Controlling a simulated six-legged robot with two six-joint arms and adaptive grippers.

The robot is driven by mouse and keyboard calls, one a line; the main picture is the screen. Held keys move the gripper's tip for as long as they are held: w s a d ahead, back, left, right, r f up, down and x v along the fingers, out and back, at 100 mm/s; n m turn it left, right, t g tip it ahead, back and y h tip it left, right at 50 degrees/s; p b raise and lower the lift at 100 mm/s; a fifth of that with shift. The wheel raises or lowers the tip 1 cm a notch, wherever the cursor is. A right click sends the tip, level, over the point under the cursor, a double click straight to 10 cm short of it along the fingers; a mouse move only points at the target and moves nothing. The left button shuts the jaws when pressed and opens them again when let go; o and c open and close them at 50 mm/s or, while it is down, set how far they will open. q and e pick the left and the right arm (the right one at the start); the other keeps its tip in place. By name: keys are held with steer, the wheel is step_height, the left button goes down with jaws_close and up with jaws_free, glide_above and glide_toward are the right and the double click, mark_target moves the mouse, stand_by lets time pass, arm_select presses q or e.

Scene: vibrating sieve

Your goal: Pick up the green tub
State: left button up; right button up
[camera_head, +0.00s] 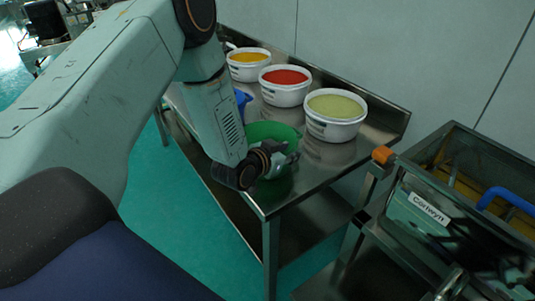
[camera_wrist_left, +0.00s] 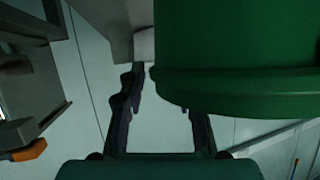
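The green tub (camera_head: 268,131) stands near the front edge of the steel table in the head view, partly hidden by my left gripper (camera_head: 288,154). That gripper is at the tub's near side. In the left wrist view the green tub (camera_wrist_left: 235,45) fills the upper right, with its rim close to the camera. The left finger shows clear of the tub, and the other finger runs partly behind its rim. The fingers are apart, with no visible grip on the tub. Whether they touch it is unclear. My right gripper is not in view.
White tubs with yellow-green (camera_head: 335,118), red (camera_head: 286,85) and orange (camera_head: 249,65) contents line the steel table (camera_head: 330,165). A blue item (camera_head: 242,101) is half hidden behind my arm. The sieve machine (camera_head: 440,215) stands at right, a wall behind.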

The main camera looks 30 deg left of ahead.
arm_select(q)
steer(key=shift+s+a, duration=0.2)
steer(key=shift+c, duration=0.2)
steer(key=shift+w+d, duration=0.2)
steer(key=shift+w, duration=0.05)
steer(key=c, duration=0.6)
steer(key=shift+s+a, duration=0.1)
steer(key=shift+s, duration=0.05)
jaws_close()
